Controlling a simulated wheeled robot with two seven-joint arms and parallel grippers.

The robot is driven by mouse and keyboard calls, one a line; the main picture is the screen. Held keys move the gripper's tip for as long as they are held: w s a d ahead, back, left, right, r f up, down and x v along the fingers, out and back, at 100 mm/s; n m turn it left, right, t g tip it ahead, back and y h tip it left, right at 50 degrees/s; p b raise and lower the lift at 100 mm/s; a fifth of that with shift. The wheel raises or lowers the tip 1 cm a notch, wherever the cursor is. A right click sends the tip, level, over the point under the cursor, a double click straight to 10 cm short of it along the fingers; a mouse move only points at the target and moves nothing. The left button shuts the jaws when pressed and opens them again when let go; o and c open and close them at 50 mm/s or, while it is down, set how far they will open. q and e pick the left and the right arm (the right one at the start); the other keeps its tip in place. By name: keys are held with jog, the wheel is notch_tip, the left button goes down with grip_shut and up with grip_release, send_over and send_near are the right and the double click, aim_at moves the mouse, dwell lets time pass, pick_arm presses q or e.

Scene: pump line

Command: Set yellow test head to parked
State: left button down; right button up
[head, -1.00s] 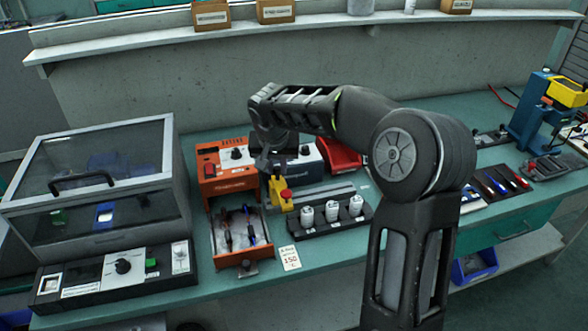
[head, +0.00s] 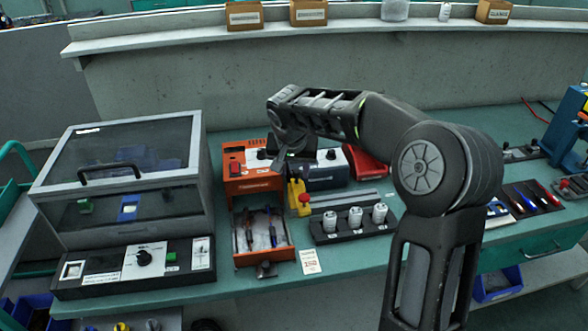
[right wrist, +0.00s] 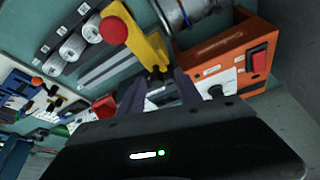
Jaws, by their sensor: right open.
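The yellow test head (head: 296,190) is upright at the left end of a grey rail (head: 345,199), with a red knob (head: 304,199) on its front. My right gripper (head: 287,168) is just above and behind it, coming in from the right over the bench. In the right wrist view, the yellow test head (right wrist: 150,45) lies just beyond the fingertips of my open right gripper (right wrist: 158,82). Nothing shows between the fingers, and I cannot tell whether they touch the head. My left gripper is out of view.
An orange unit (head: 242,168) and an open tray with tools (head: 262,255) stand left of the head. A rack of white bottles (head: 350,229) is in front of the rail. A red bin (head: 367,162) is behind it. A lidded case (head: 118,180) fills the left.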

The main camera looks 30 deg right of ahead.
jog(key=v, duration=0.7)
jog(key=shift+r+b, duration=0.35)
jog(key=shift+b, duration=0.05)
jog(key=shift+s+a, duration=0.1)
jog(key=shift+a, duration=0.05)
